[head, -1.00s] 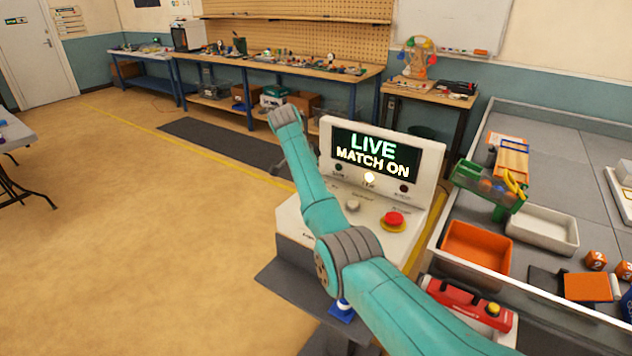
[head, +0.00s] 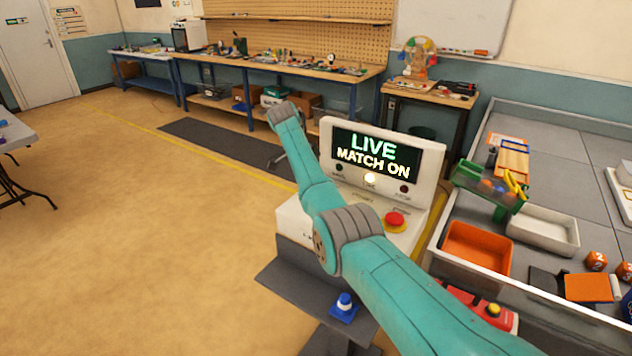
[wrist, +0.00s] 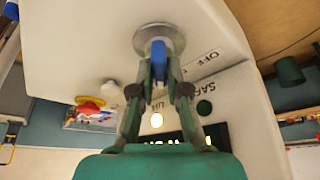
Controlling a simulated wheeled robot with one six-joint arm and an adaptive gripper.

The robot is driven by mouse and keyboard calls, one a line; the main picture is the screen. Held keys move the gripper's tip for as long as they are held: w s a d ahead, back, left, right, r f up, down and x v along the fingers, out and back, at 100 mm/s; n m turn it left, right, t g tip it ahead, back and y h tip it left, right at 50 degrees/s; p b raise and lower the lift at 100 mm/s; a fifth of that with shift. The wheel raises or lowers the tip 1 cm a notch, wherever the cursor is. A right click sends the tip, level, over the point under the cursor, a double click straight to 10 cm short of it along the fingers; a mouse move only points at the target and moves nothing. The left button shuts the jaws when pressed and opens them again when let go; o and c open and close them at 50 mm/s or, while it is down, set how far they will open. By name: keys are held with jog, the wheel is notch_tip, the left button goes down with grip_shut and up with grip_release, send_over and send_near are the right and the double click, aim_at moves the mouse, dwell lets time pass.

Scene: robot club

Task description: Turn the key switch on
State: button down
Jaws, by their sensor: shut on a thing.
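In the wrist view my gripper (wrist: 158,68) is shut on the blue key (wrist: 158,52), which stands in the round silver key switch (wrist: 172,34) on the white console. An "OFF" label (wrist: 187,65) is printed beside the switch. In the head view the console's screen (head: 376,153) reads "LIVE MATCH ON", and a yellowish lamp (head: 370,178) below it glows. My arm hides the key, the switch and my gripper in the head view.
An orange bin (head: 478,249) and white tray (head: 543,228) lie right. The floor left is open.

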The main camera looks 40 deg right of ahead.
jog(key=c, duration=1.2)
grip_release()
jog(key=shift+o, duration=0.2)
jog(key=v, duration=1.2)
